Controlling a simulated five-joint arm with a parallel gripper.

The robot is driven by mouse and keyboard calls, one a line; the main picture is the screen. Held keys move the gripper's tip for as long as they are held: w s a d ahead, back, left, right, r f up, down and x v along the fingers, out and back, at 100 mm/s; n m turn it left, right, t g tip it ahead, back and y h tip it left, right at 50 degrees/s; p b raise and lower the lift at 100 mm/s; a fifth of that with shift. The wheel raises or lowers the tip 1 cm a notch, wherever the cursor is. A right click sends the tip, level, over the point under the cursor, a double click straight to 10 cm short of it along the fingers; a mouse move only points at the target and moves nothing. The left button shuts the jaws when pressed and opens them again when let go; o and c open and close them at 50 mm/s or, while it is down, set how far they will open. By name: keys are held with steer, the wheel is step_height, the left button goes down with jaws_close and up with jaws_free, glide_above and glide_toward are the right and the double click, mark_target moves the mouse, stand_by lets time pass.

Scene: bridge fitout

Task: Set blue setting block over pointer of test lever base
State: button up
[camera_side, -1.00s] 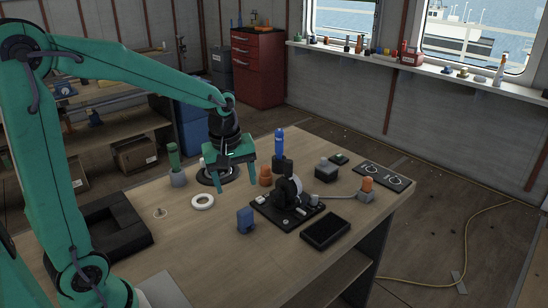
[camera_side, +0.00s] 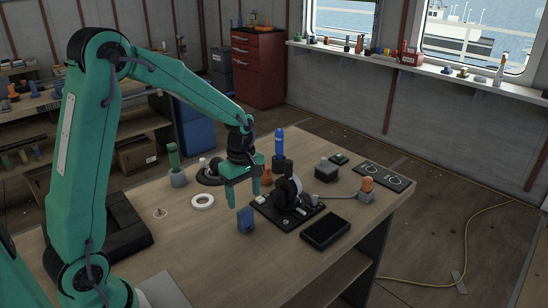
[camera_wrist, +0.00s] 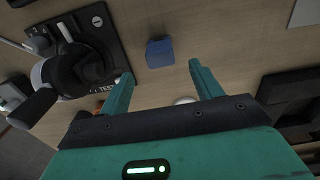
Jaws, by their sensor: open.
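The blue setting block (camera_side: 246,219) stands on the bench just left of the test lever base. It also shows in the wrist view (camera_wrist: 159,53), ahead of the fingertips and between their lines. The test lever base (camera_side: 287,222) is a black plate with a round black housing and a lever; in the wrist view its plate (camera_wrist: 112,45) is at the upper left, with "TEST" lettering partly hidden. I cannot make out the pointer clearly. My gripper (camera_side: 245,193) is open and empty above and behind the block; its two fingers (camera_wrist: 160,78) are apart in the wrist view.
A black tray (camera_side: 325,231) lies right of the base. A white ring (camera_side: 202,201) lies left of the block. A blue-topped holder (camera_side: 280,150), an orange piece (camera_side: 266,176) and a grey block (camera_side: 326,170) stand behind. The bench front is clear.

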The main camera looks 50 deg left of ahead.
mark_target(245, 210)
steer(key=shift+f, duration=3.6)
steer(key=shift+c, duration=0.3)
steer(key=c, duration=1.3)
steer(key=shift+r, duration=3.5)
